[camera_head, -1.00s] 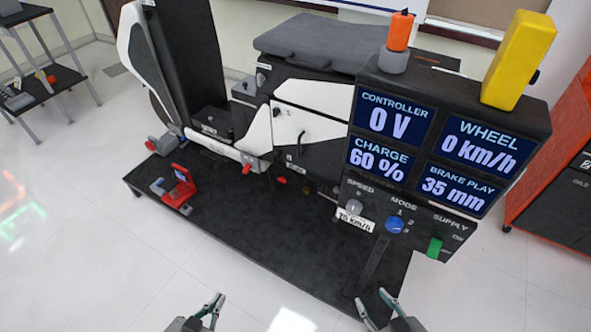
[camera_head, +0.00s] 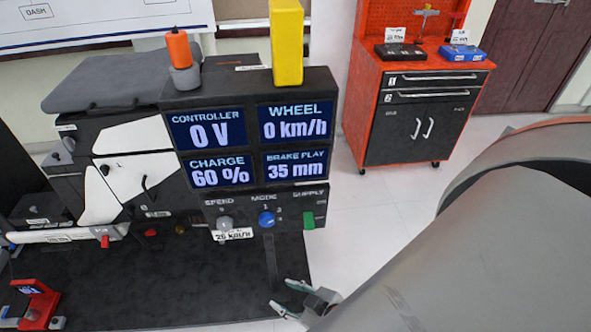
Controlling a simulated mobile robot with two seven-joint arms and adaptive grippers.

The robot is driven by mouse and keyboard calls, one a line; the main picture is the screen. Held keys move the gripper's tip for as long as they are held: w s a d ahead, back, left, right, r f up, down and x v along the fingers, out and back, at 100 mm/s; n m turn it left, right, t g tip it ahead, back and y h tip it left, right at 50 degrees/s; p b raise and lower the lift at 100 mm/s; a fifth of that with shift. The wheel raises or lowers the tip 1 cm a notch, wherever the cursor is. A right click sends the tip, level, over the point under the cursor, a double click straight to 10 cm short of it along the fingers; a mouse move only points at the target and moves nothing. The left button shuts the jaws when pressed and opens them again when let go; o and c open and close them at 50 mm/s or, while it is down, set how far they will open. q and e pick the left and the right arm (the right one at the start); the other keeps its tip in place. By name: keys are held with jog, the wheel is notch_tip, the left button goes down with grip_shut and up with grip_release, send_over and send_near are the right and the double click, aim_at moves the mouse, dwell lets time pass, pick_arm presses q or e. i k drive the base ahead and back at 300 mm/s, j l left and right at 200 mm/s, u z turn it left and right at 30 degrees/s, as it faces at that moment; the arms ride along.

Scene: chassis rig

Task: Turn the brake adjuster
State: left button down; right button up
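No part is marked as the brake adjuster, so I cannot tell which one it is. The scooter (camera_head: 122,139) stands on the left side of the head view with white and black panels. A small red part (camera_head: 104,240) shows low on its side, and a darker red one (camera_head: 151,232) is to its right. The display panel (camera_head: 248,186) reads brake play 35 mm, wheel 0 km/h, controller 0 V and charge 60 %. My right gripper (camera_head: 278,295) is open and empty, low in front of the panel and apart from it. My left gripper is out of view.
A dark platform (camera_head: 190,285) bears the scooter and panel. A red device (camera_head: 35,303) sits at lower left. Speed, blue mode (camera_head: 266,219) and green supply (camera_head: 309,220) controls sit below the screens. An orange tool cabinet (camera_head: 425,110) stands back right, with clear floor before it.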

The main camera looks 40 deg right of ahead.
aim_at(180, 230)
jog(key=i+j+z, duration=0.15)
jog(key=z, duration=0.35)
jog(key=j+z, duration=0.45)
jog(key=i+j+z, duration=0.1)
jog(key=z, duration=0.4)
jog(key=j, duration=0.1)
